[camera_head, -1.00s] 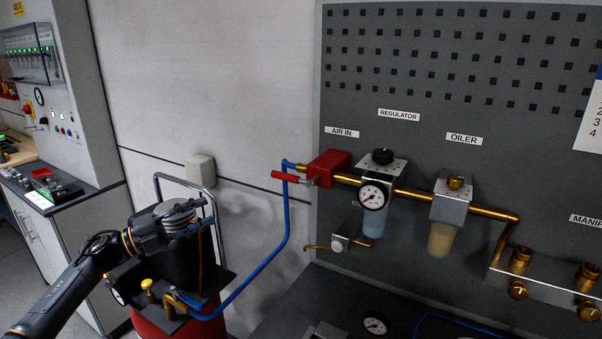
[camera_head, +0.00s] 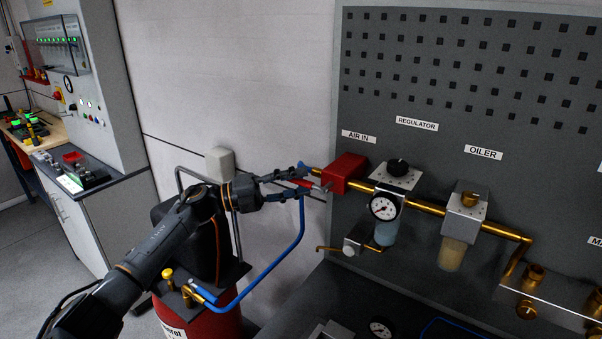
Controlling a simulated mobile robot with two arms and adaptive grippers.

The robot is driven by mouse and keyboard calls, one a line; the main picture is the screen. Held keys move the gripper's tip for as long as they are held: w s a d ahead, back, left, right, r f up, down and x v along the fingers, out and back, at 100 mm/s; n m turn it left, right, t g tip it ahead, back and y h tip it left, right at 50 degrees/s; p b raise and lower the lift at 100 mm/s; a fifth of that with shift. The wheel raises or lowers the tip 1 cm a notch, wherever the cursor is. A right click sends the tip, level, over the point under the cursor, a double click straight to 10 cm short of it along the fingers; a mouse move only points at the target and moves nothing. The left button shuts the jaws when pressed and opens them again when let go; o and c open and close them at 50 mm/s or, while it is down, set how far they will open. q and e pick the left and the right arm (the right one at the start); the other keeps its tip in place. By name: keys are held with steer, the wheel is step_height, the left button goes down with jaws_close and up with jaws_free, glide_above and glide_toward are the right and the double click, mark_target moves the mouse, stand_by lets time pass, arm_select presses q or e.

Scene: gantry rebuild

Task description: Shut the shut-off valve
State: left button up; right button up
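The shut-off valve is a red block (camera_head: 346,173) on the brass line under the AIR IN label, with a red lever (camera_head: 304,183) reaching left from it. A blue hose (camera_head: 296,232) runs down from its inlet. My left gripper (camera_head: 311,178) is at the lever, its two dark fingers spread, one above and one below it. The fingers partly hide the lever, and I cannot tell whether they touch it. My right gripper is out of view.
A regulator gauge (camera_head: 383,207) and an oiler (camera_head: 459,230) follow to the right on the brass line. A red tank (camera_head: 203,322) with brass fittings stands below my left arm.

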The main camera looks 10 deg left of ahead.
arm_select(q)
steer(key=shift+w+d+r, duration=0.1)
steer(key=shift+w+d, duration=0.1)
steer(key=shift+d, duration=0.3)
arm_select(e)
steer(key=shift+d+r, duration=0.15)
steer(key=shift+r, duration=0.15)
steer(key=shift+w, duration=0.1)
arm_select(q)
jaws_close()
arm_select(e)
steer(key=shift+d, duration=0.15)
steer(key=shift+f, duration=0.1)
